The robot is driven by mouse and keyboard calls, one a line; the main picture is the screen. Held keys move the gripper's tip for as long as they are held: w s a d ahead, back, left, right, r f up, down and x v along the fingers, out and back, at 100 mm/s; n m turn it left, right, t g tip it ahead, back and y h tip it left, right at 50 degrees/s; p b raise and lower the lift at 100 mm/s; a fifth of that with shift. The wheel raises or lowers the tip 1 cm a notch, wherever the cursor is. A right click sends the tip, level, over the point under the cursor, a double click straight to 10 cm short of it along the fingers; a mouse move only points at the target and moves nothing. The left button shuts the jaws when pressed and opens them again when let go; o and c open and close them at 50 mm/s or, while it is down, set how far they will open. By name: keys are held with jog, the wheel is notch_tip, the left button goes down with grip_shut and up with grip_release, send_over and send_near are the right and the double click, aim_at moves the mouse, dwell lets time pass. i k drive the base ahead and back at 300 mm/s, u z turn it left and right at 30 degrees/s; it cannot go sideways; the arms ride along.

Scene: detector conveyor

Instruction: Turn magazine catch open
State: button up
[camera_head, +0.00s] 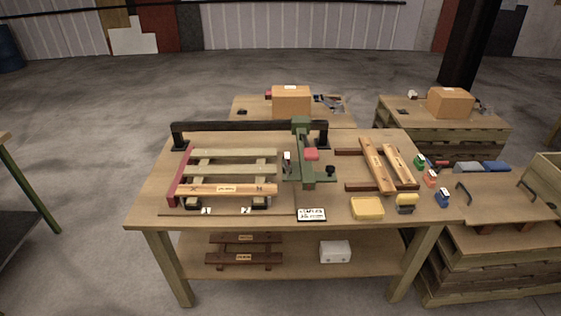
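A green stapler-like device (304,176) stands on the wooden workbench (145,206), its upper end at a black rail (245,126). A red block (311,154) sits on its right side. A black knob (331,170) stands just right of it. A small black part with a white tag (287,157) is on its left. I cannot tell which of these parts is the magazine catch, or how it is turned. My gripper is not in view.
A slatted wooden frame (230,155) lies left of the device. A printed card (311,214), a yellow box (367,208) and loose boards (375,165) are at the front and right. Cardboard boxes (291,102) stand on benches behind. The bench's front left corner is clear.

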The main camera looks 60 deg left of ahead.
aim_at(289, 168)
jog(key=u, duration=0.4)
jog(key=i, duration=0.6)
jog(key=u, duration=0.85)
jog(key=i, duration=0.45)
jog(key=u, duration=0.15)
